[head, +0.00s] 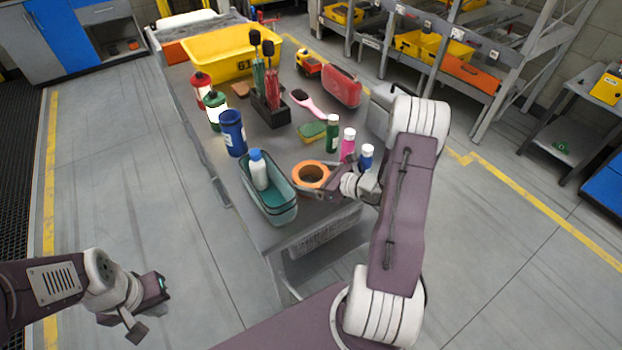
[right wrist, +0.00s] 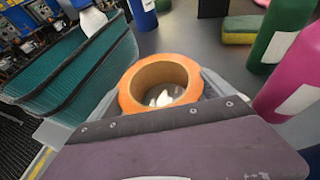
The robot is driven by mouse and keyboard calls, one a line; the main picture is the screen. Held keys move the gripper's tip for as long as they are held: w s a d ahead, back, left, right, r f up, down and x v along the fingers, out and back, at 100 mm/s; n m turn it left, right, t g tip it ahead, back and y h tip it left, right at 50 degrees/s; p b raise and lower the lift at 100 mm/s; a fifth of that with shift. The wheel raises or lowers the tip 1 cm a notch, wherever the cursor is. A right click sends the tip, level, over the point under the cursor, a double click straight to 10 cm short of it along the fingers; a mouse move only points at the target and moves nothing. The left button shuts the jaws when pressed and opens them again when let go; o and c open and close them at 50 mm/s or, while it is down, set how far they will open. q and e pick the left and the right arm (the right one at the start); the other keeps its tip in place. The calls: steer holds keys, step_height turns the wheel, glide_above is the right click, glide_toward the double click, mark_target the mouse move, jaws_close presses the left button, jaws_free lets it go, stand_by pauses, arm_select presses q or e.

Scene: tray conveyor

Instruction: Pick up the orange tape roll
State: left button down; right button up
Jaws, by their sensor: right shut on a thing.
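The orange tape roll (head: 311,174) is near the front right part of the grey table. In the right wrist view the tape roll (right wrist: 160,68) sits between the two fingers, and its hole faces the camera. My right gripper (head: 312,180) is shut on it, with a finger along each side. I cannot tell whether the roll touches the table. My left gripper (head: 143,312) is away from the table at the lower left, over the floor, with its fingers apart and nothing between them.
A teal bin (head: 275,209) holding a white bottle (head: 259,174) stands close left of the roll. A sponge (head: 311,131) and pink brush (head: 308,104) lie behind.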

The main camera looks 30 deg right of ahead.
step_height(320, 180, up, 10)
steer(key=p, duration=0.1)
stand_by(0.4)
stand_by(0.7)
